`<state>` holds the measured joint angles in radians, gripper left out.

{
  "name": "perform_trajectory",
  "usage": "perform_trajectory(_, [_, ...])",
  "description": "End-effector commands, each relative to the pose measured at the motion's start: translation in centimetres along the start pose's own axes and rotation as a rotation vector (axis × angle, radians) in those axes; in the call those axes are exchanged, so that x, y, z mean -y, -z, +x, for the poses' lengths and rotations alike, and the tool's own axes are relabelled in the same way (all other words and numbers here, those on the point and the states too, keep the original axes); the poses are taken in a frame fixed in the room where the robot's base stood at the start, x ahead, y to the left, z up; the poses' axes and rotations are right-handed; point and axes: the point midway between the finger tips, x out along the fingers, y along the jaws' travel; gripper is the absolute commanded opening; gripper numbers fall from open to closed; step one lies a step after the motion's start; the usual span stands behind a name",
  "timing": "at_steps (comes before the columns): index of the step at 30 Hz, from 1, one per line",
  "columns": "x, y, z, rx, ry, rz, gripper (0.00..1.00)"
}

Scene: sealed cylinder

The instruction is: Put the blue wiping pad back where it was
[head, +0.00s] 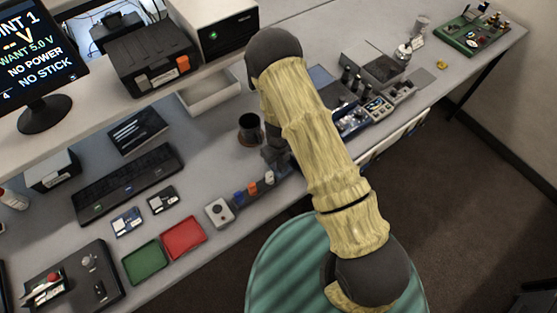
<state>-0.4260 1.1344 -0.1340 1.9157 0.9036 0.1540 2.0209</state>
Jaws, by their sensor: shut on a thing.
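My gripper (275,158) shows only as a dark shape low over the bench, mostly hidden behind my own pale yellow arm. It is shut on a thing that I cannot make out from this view. I cannot pick out the blue wiping pad with certainty. A small blue piece (240,196) stands in a short row with an orange piece (252,188), just left of and below my gripper.
A dark cup (249,129) stands close to the left of my gripper. A grey box with a knob (219,211), a red tray (183,238) and a green tray (145,262) lie nearer the front edge. Instruments (362,117) crowd the bench to the right of my arm.

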Motion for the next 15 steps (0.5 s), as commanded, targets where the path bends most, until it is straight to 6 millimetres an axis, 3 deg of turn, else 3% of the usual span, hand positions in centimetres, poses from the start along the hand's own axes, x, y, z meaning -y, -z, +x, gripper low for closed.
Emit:
perform_trajectory(14, [-0.12,-0.01,1.17,0.000,-0.001,-0.002,0.03])
perform_trajectory(15, [-0.12,-0.02,1.08,0.000,0.000,-0.002,0.31])
